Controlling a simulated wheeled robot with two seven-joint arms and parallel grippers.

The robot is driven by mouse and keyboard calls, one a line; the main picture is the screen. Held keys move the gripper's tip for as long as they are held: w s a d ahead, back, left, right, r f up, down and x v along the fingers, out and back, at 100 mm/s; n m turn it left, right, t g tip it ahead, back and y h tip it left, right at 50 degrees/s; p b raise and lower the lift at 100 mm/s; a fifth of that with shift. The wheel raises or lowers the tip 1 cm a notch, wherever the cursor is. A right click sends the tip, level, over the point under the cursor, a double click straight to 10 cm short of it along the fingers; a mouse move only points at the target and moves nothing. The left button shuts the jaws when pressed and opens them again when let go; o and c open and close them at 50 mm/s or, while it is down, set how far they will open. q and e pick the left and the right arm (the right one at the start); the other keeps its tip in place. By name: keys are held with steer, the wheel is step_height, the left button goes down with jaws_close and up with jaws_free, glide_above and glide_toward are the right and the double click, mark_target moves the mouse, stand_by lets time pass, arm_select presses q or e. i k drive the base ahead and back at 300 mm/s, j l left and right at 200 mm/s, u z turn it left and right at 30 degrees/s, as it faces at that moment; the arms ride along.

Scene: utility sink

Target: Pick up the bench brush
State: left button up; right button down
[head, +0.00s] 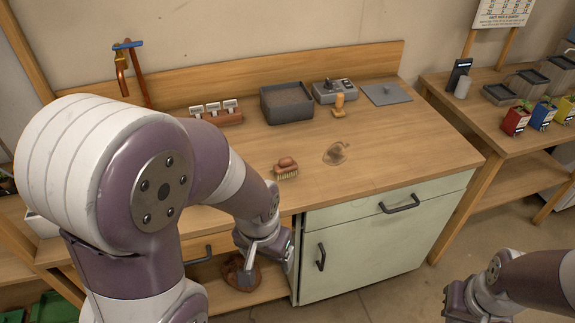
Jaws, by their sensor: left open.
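The bench brush (286,170), with a brown rounded top and pale bristles, lies on the wooden benchtop (390,150) near its front edge. My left gripper (262,266) is open and points down in front of the bench, below the benchtop's edge and apart from the brush. My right gripper (456,302) is low at the bottom right, far from the brush; its fingers are too unclear to tell whether it is open.
A dark stain or coil (335,153) lies right of the brush. Behind are a grey bin (287,103), a small orange-brown tool (339,106) and a rack (215,112). A pale green cabinet (365,260) stands below. A brown object (240,275) sits on the lower shelf.

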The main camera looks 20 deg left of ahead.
mark_target(286, 168)
steer(key=i+u, duration=0.2)
steer(key=i, duration=0.85)
